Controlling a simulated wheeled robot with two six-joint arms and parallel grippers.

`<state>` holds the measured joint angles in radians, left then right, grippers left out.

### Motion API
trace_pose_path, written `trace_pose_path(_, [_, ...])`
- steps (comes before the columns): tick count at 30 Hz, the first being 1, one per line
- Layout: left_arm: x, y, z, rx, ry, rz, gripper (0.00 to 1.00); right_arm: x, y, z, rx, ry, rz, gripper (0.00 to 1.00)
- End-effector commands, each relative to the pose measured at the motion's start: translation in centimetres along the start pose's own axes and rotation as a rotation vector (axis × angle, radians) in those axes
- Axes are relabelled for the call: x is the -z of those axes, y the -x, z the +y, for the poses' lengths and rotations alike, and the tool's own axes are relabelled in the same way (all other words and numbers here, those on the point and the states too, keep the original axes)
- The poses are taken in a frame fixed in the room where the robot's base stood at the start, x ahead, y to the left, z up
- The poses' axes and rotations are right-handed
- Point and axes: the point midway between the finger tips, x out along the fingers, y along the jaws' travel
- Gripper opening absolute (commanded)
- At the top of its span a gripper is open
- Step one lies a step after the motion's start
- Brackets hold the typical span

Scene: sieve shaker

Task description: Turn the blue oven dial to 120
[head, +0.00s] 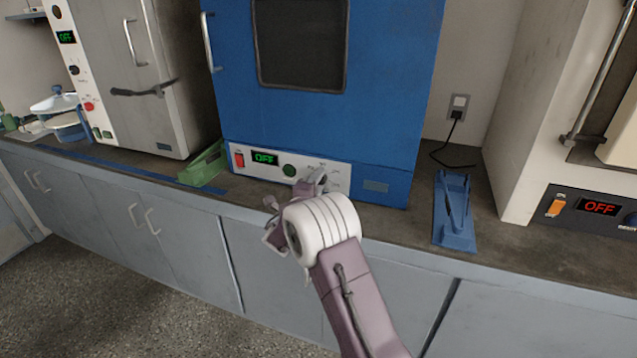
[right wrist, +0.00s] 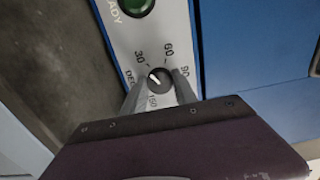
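The blue oven (head: 390,80) stands on the counter with a white control panel (head: 338,176) low on its front. Its display (head: 264,158) reads OFF. The small black dial (right wrist: 159,81) shows in the right wrist view; its white mark points up-left, toward the 30 side. The labels 30, 60, 90 and 150 show; 120 is not visible. My right gripper (head: 312,184) is at the panel and hides the dial in the head view. In the wrist view its fingers (right wrist: 160,90) stand apart on either side of the dial, with small gaps. My left gripper is not in view.
A red switch (head: 239,160) and green button (head: 289,170) sit left of the dial. A green stand (head: 204,165) and a blue stand (head: 454,210) flank the oven. A white oven (head: 170,100) stands left, another appliance (head: 530,130) right. The front counter strip is narrow.

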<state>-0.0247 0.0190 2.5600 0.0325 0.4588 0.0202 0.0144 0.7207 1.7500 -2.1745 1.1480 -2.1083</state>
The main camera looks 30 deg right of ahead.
Motion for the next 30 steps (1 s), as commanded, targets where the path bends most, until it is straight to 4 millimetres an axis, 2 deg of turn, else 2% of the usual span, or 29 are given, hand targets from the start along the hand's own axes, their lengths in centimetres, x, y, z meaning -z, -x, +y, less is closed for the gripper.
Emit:
trace_pose_path(8, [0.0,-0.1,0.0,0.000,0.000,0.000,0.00,0.0,0.0,0.1,-0.001,-0.018,0.000,0.00])
trace_pose_path(14, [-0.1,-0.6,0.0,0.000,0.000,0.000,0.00,0.0,0.0,0.1,0.000,-0.104,0.001,0.00])
trace_pose_path(30, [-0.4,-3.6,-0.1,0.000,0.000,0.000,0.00,0.0,0.0,0.4,0.000,-0.591,0.000,0.00])
